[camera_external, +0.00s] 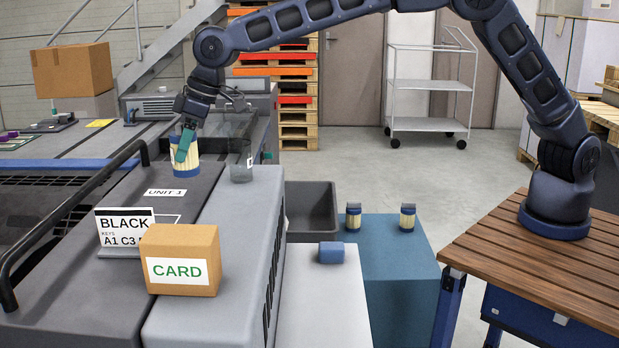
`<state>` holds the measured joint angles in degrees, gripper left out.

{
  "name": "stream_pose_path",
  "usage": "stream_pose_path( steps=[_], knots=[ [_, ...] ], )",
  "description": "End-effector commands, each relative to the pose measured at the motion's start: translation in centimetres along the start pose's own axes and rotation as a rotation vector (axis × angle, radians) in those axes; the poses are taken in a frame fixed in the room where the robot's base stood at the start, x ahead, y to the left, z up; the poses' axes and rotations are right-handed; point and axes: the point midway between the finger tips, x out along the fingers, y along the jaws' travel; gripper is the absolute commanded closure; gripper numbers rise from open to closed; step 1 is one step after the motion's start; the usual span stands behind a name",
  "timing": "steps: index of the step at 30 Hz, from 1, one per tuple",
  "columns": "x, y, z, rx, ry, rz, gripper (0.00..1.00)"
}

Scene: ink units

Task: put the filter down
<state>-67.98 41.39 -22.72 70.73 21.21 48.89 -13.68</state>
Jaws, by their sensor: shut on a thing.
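My gripper (184,146), with teal fingers, is shut on a cream filter (187,169) with a blue base. It holds the filter upright over the dark top of the unit (158,240), behind the "UNIT 1" label (166,193). I cannot tell whether the filter's base touches the surface. Two similar cream filters with dark ends, a left one (353,219) and a right one (408,219), stand upright on the teal cabinet (400,275).
A clear cylinder (240,172) stands just right of the held filter. A dark rail (70,210) runs along the left. A "BLACK" key sign (124,226) and a "CARD" box (180,258) are in front. A blue cylinder (331,253) and a grey bin (312,205) are right.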

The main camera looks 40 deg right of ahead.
Motion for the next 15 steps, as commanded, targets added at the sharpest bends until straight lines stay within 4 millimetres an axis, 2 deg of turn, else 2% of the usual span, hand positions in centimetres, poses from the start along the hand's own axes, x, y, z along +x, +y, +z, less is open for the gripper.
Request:
stream_pose_path(
  steps=[5, 12, 15],
  knots=[
    [0.9, 0.0, 0.4, 0.000, 0.000, 0.000, 0.78],
    [3.8, -0.1, 1.6, 0.000, -0.002, 0.000, 0.78],
    [4.1, -0.1, 1.7, 0.000, 0.001, 0.000, 0.78]
  ],
)
